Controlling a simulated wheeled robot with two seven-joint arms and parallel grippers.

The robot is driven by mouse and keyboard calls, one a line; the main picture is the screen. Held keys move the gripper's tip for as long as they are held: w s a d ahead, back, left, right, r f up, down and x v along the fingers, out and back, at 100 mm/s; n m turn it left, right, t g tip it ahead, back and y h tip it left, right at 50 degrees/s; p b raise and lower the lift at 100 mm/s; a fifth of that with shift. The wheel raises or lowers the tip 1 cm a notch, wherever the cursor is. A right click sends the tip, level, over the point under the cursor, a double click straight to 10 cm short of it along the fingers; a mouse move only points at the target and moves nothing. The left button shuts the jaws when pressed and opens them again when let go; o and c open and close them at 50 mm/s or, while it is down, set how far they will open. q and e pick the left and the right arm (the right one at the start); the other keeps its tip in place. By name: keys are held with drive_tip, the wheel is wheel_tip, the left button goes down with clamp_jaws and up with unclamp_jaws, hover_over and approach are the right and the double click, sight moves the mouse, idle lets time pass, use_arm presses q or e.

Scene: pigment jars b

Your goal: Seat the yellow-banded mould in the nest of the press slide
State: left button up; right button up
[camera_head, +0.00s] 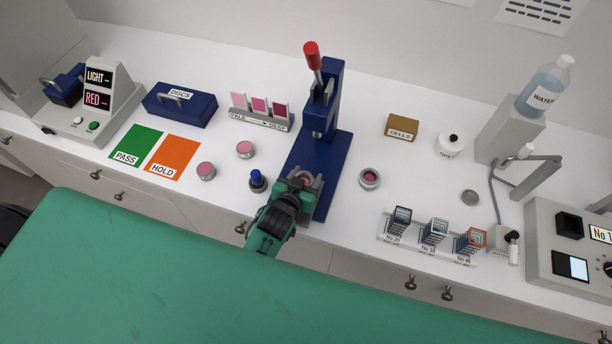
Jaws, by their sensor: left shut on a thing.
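The blue press (328,150) stands at the middle of the counter, with a red-knobbed lever upright at its back and a grey ram above its base. My left gripper (304,181) is over the front part of the press base, at the grey slide. It is shut on a small round mould with pink inside (307,177). No yellow band shows on it; the fingers hide most of its side. The nest is hidden under the gripper, so I cannot tell whether the mould sits in it. My right gripper is not in view.
Pink-filled round pots stand left (206,171) and right (370,179) of the press. A blue-topped tool (257,181) stands close left of my gripper. A rack of small frames (433,234) is at the right front. The counter just right of the press is mostly clear.

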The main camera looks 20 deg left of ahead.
use_arm(q)
drive_tip(key=shift+a+f+p, duration=0.2)
drive_tip(key=shift+a+p, duration=0.05)
drive_tip(key=shift+p, duration=0.2)
idle(0.8)
drive_tip(key=shift+f, duration=0.1)
idle(0.3)
idle(0.4)
